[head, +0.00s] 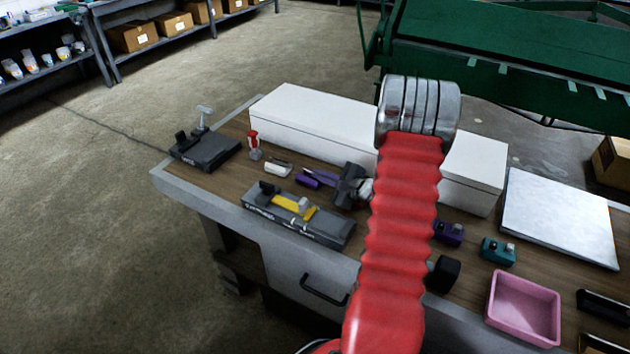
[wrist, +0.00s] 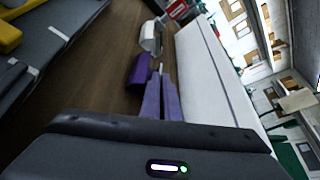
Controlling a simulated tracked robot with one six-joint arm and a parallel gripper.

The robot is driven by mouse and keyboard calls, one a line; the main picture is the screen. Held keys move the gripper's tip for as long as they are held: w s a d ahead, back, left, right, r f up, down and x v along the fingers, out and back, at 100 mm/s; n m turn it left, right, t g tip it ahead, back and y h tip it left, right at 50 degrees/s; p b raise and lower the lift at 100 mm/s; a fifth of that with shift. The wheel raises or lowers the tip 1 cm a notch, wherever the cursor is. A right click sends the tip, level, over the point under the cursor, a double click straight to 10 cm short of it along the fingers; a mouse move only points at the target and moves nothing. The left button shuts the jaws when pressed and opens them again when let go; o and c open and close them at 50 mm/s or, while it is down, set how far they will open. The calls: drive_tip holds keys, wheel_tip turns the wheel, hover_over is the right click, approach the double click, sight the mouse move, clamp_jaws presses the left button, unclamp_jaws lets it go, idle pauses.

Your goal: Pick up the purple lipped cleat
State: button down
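A short dark purple piece, which I take to be the purple lipped cleat (head: 308,180), lies on the wooden bench top among small parts. In the wrist view the cleat (wrist: 139,70) lies just left of my finger ends. My gripper (head: 320,173) has a dark body and two pale purple fingers pointing left across the bench. In the wrist view my gripper (wrist: 159,75) shows its fingers close together, with only a narrow gap. Nothing shows between them. The cleat appears apart from the fingers, and its far end is hard to make out.
A white cleat-like piece (head: 278,168) and a red-topped tool (head: 254,144) lie beyond the cleat. A dark fixture with a yellow part (head: 293,206) stands in front. A long white box (head: 312,121) stands behind. A pink tray (head: 522,308) and another purple object (head: 449,232) are at right.

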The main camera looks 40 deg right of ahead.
sight(320, 183)
wheel_tip(320, 183, up, 10)
idle(0.7)
